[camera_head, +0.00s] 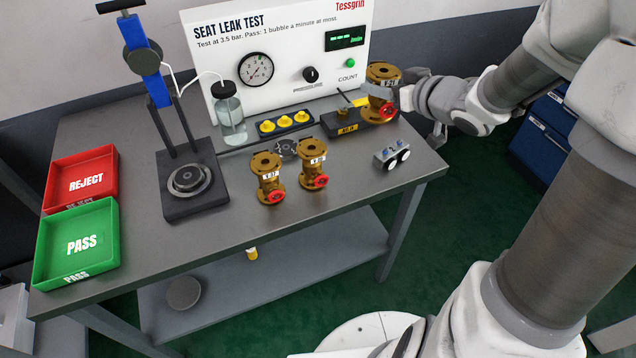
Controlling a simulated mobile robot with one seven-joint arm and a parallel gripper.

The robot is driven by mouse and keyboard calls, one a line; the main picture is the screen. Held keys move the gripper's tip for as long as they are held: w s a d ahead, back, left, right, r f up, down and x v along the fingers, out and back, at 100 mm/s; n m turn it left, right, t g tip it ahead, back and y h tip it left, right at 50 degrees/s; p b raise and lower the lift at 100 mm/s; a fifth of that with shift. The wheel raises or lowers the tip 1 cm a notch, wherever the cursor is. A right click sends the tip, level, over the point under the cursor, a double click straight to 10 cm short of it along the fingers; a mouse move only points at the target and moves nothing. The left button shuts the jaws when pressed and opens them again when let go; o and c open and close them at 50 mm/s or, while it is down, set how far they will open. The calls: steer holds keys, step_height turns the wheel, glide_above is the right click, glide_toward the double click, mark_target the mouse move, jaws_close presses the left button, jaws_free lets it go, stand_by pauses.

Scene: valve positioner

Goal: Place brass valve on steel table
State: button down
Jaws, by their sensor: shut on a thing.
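One brass valve (380,92) with a red handwheel is at my gripper (392,88), above the dark block at the back right of the steel table (340,206). My gripper is shut on this valve; its fingers are partly hidden, and I cannot tell whether the valve touches the block. Two more brass valves with red handwheels stand upright near the middle of the table: the left valve (267,178) and the right valve (313,165). Both carry small white labels.
A green PASS tray (107,238) and a red REJECT tray (108,165) sit at the left. A blue-and-black press stand (190,190), a bottle (229,118), a test panel (290,50) and a small fitting (391,157) take up room. The front of the table is clear.

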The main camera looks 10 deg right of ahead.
steer(key=s+d+f+n+g+y+b, duration=0.1)
steer(key=s+f+n+y+b, duration=0.3)
steer(key=s, duration=0.5)
steer(key=m+h+b, duration=0.1)
steer(key=b, duration=0.4)
glide_above(351, 168)
step_height(351, 168, down, 8)
step_height(351, 168, down, 4)
steer(key=b, duration=0.3)
steer(key=shift+w+f, duration=0.1)
steer(key=c, duration=0.7)
jaws_free()
steer(key=shift+f+g, duration=0.2)
steer(key=shift+g, duration=0.1)
steer(key=o, duration=0.4)
steer(key=shift+o, duration=0.2)
